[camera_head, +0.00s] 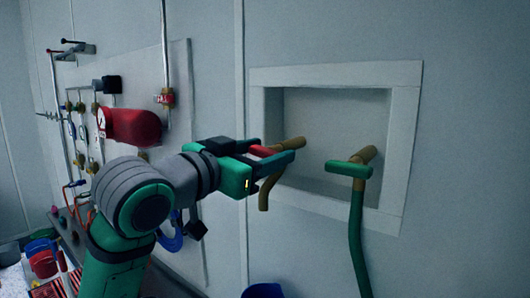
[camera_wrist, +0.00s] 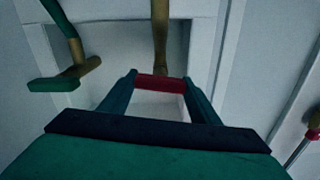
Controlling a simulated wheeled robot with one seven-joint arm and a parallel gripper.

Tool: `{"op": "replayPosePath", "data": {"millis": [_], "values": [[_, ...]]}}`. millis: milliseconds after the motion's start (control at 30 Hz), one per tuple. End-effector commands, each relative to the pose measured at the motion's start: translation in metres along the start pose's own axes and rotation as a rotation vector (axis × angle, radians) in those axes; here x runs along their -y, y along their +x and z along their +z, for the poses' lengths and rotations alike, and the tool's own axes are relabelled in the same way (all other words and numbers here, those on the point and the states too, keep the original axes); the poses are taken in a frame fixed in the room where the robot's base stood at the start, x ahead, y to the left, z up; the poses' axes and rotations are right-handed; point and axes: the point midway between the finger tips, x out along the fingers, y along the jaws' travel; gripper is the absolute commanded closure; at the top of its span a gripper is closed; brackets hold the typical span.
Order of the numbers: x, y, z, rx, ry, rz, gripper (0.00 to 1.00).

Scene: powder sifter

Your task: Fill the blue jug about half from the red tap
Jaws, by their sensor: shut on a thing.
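My gripper (camera_head: 270,160) is shut on the red handle of the red tap (camera_head: 264,152). In the wrist view the red handle (camera_wrist: 160,84) lies crosswise between the two fingers. The tap's brass body (camera_wrist: 160,40) shows beyond it, and its bare spout (camera_head: 264,194) curves down in the head view. A blue jug (camera_head: 262,291) shows only its top at the bottom edge of the head view, roughly below that spout. Whether water runs or how full the jug is cannot be seen.
A green-handled tap (camera_head: 348,169) with a green hose (camera_head: 357,235) sits at the right of the white-framed wall recess (camera_head: 310,110). A red tank (camera_head: 135,126), pipes and valves fill the left wall. Buckets (camera_head: 45,262) stand at the lower left.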

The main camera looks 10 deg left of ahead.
Motion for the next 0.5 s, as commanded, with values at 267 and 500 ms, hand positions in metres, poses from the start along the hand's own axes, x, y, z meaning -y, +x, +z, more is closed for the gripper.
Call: {"op": "replayPosePath", "data": {"millis": [267,500], "values": [[-0.0005,-0.0002,0.0002,-0.001,0.219,-0.001,0.66],[-0.0007,-0.0004,0.0008,0.001,0.391,-0.002,0.66]]}}
